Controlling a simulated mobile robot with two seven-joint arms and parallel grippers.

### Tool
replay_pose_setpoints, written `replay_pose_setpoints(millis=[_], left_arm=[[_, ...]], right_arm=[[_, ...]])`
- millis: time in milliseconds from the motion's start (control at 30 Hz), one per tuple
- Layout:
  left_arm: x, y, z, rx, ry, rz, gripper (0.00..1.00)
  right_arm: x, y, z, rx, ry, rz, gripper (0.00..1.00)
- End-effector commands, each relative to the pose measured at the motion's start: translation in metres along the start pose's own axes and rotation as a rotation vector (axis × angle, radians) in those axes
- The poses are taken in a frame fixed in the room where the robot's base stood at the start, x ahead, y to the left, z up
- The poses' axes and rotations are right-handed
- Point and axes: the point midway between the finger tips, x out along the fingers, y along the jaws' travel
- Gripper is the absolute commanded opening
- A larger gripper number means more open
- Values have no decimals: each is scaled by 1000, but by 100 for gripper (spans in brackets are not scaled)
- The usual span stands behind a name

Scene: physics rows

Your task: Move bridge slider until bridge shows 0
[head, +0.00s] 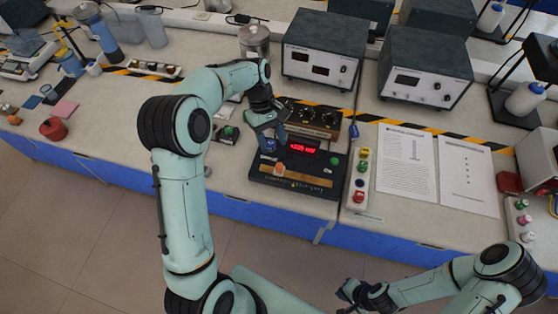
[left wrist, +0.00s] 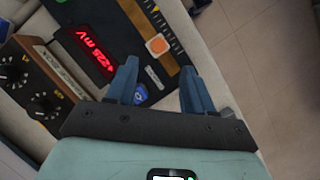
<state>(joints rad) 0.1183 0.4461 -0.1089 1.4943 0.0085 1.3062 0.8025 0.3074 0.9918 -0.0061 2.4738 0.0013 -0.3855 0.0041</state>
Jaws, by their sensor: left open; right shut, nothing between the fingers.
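The bridge box (head: 297,170) is a dark unit on the bench with a red lit display (head: 302,149). My left gripper (head: 268,142) is over the box's left back corner. Its blue fingers (left wrist: 160,80) are open and empty, apart from the knob. My right gripper (head: 347,292) is shut and empty, low in front of the bench.
A box with several black knobs (head: 312,120) stands just behind the bridge. A strip of coloured buttons (head: 359,180) lies to its right, then printed sheets (head: 407,160). Two grey instruments (head: 320,52) stand at the back. Bench in front-left is clear.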

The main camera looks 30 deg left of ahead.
Motion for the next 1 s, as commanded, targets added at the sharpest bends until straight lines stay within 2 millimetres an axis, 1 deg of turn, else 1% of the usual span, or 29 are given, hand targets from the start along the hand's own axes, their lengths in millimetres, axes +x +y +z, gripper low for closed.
replay_pose_setpoints(millis=[33,200,300,400,500,600,833,867,900,967,1000], left_arm=[[15,-2,0,0,-4,-5,52],[50,-1,0,1,-4,-4,52],[65,-1,0,1,-3,-3,52],[77,0,0,0,-1,-1,52],[84,0,0,0,0,0,52],[87,0,0,0,0,0,52],[87,0,0,1,0,1,52],[87,0,0,1,0,1,49],[87,0,0,1,0,1,36],[87,0,0,1,0,1,16],[87,1,0,1,1,1,3]], right_arm=[[5,3,4,2,-5,2,0],[10,6,8,3,-10,3,0],[12,8,9,4,-11,4,0],[13,8,10,4,-12,4,0],[14,8,10,5,-13,5,0],[14,9,10,4,-13,5,0],[14,8,10,4,-12,5,0],[14,8,10,4,-13,5,0],[14,8,10,4,-12,5,0],[14,8,10,4,-12,5,0],[14,8,10,4,-12,5,0]])
